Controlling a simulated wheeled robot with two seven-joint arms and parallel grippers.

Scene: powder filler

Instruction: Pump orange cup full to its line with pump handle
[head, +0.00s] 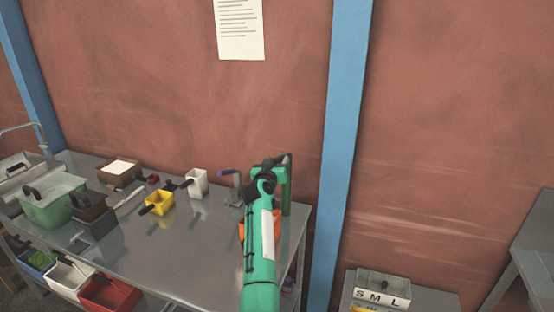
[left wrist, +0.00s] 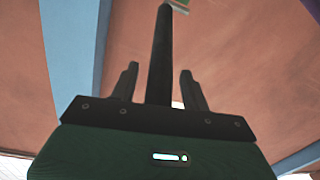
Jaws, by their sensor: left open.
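The orange cup (head: 277,224) stands at the right end of the table and is mostly hidden behind my left arm; its line and fill cannot be seen. My left gripper (head: 268,167) is above and behind the cup in the head view, beside a green post (head: 287,190). In the left wrist view the two fingers of my left gripper (left wrist: 161,82) are apart. A dark rod (left wrist: 160,55), possibly the pump handle, stands between them with a gap on both sides. My right gripper is not in view.
A grey stand with a purple grip (head: 224,172) is left of my gripper. A white cup (head: 196,183) and a yellow cup (head: 159,202) stand further left on the metal table (head: 180,255). A blue pillar (head: 343,150) rises at the right. Bins crowd the left end.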

